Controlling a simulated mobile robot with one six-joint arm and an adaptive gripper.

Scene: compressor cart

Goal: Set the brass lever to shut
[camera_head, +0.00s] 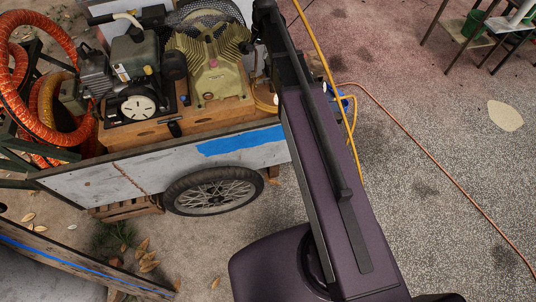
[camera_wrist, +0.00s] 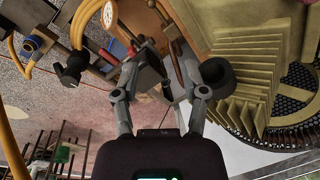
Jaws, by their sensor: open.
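My gripper (camera_wrist: 160,55) shows in the wrist view with its two jointed fingers spread apart and nothing clearly held. A thin brownish-brass bar (camera_wrist: 170,35), which looks like the lever, runs from the top of the picture down between the fingertips. I cannot tell whether either finger touches it, nor read its exact setting. A round white-faced gauge (camera_wrist: 109,15) and a small red part (camera_wrist: 117,48) sit left of the fingertips. In the head view my own arm covers this end of the cart, so the lever and gripper are hidden there.
The ribbed compressor block (camera_head: 212,60) stands on the cart (camera_head: 100,185) and fills the right of the wrist view (camera_wrist: 235,85). A black fitting (camera_wrist: 72,68) and yellow hose (camera_wrist: 10,90) lie left of my gripper. Open floor (camera_head: 430,160) lies right of the cart.

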